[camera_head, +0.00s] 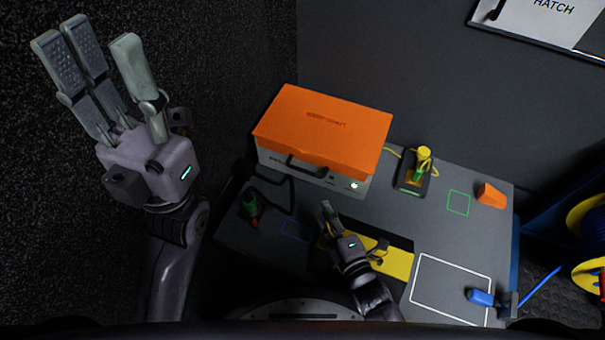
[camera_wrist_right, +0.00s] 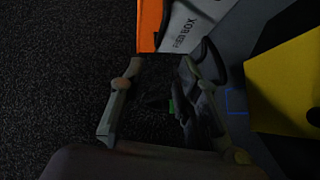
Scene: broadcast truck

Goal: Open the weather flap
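An orange cover (camera_head: 322,125) lies closed over a light-grey box (camera_head: 355,188) at the back of the table; I take it as the weather flap, though its lettering is too small to read. A dark handle (camera_head: 306,168) is on the box's front. The cover (camera_wrist_right: 150,25) and box (camera_wrist_right: 184,27) also show at the top of the right wrist view. My right gripper (camera_head: 328,212) is in front of the box, apart from it; in its wrist view the fingers (camera_wrist_right: 162,68) are spread and empty. My left gripper (camera_head: 112,55) is raised at the left, open and empty.
A green-and-red connector (camera_head: 251,206) with dark cable lies at the table's left. A yellow plug on a dark holder (camera_head: 412,172), an orange wedge (camera_head: 491,195) and a blue plug (camera_head: 481,297) are on the right. A hatch panel (camera_head: 545,22) is on the wall.

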